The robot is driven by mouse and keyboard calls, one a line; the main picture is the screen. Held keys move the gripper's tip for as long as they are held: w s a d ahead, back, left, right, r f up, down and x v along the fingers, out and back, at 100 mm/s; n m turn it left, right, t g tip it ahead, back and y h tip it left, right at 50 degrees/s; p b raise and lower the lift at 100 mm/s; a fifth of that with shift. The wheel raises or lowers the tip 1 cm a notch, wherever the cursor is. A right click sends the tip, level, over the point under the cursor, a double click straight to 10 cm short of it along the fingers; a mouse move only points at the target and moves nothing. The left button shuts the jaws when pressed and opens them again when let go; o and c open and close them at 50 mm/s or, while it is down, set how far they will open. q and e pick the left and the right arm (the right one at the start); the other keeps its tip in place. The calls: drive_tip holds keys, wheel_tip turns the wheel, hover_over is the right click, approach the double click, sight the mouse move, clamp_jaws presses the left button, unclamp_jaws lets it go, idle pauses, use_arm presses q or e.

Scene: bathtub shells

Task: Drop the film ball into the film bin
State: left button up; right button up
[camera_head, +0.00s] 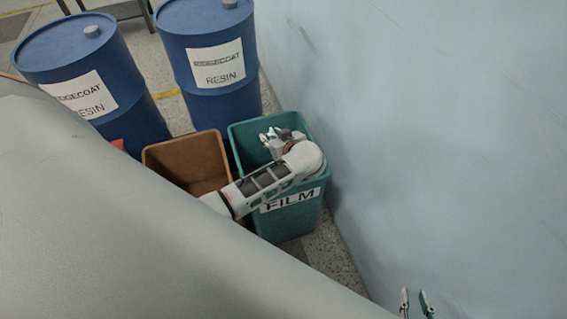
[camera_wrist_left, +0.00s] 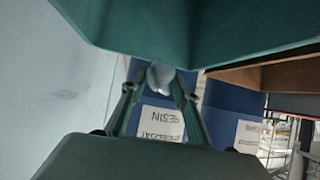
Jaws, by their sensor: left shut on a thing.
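The teal bin wall (camera_wrist_left: 190,35) fills the top of that view, close to the ball. In the head view I cannot tell the ball from the gripper. My right gripper (camera_head: 415,303) is at the bottom right, fingers apart and empty.
A brown open bin (camera_head: 185,155) stands directly left of the film bin. Two blue resin drums (camera_head: 85,65) and (camera_head: 210,50) stand behind. A large grey surface (camera_head: 120,230) covers the lower left. The pale wall (camera_head: 430,120) bounds the right side.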

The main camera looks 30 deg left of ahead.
use_arm(q)
drive_tip(key=shift+r, duration=0.15)
drive_tip(key=o, duration=1.2)
drive_tip(key=shift+c, duration=0.2)
drive_tip(key=v, duration=1.2)
